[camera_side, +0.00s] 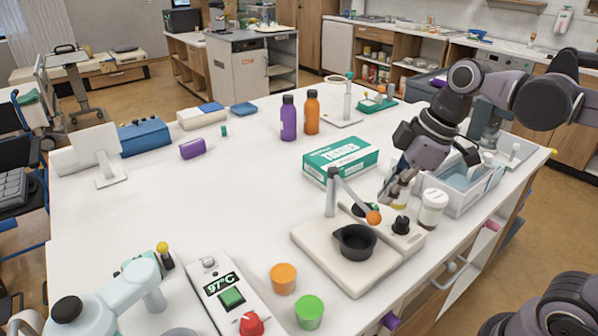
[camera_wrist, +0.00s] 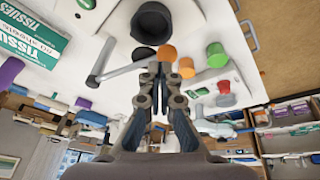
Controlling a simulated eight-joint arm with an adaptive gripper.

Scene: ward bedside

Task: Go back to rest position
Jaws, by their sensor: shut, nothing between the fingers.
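My gripper (camera_side: 386,200) points down over the right part of the white table (camera_side: 150,215), just behind the white device (camera_side: 310,240) with the black cup (camera_side: 355,241) and the orange-tipped lever (camera_side: 374,217). In the wrist view my gripper (camera_wrist: 158,72) has its fingers together, with nothing between them. The orange lever tip (camera_wrist: 166,53) and black cup (camera_wrist: 155,20) appear beyond the fingertips there. Whether the fingers touch the device cannot be told. No marker of a rest position shows.
A white jar (camera_side: 432,208) and a bin (camera_side: 470,185) stand close on the right of my gripper. A green tissue box (camera_side: 340,160) lies to its left. Purple (camera_side: 288,118) and orange bottles (camera_side: 312,112) stand farther back. The table's left middle is clear.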

